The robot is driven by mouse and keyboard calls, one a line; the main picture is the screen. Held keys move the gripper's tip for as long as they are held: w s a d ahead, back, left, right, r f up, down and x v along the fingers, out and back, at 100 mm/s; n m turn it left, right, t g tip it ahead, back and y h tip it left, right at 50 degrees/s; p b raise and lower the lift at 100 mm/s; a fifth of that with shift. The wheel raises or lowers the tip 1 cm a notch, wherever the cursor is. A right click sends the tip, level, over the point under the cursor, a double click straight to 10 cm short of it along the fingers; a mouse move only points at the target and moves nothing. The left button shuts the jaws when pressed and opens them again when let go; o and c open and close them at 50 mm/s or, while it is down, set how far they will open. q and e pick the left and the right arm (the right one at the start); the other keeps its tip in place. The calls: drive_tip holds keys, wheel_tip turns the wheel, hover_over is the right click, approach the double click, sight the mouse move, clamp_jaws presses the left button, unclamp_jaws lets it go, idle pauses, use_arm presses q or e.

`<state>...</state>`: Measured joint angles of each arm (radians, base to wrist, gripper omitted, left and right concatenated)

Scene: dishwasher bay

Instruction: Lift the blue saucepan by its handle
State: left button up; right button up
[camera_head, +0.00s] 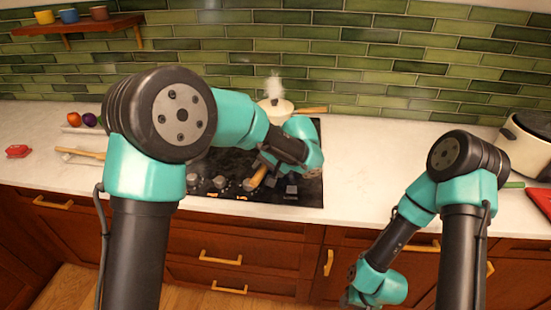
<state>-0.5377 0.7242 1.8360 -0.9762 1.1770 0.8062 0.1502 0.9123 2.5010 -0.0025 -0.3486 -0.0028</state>
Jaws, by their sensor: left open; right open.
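The body of the blue saucepan cannot be made out; my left arm covers much of the stove (310,190). A short wooden handle (257,177) shows at the front of the stove beside my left gripper; I cannot tell for sure which pan it belongs to. My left gripper (264,162) is open, close above or around this handle; contact cannot be told. My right gripper (349,297) is open and empty, low in front of the cabinets, mostly hidden by its own wrist.
A steaming cream pan (275,107) with a wooden handle stands at the back of the stove. A cream cooker (524,147) and a red board (541,200) are at the right. The counter (365,170) right of the stove is clear. Stove knobs (220,182) line the front.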

use_arm(q)
drive_tip(key=shift+x, duration=2.3)
drive_tip(key=shift+r, duration=0.1)
drive_tip(key=shift+c, duration=0.5)
clamp_jaws()
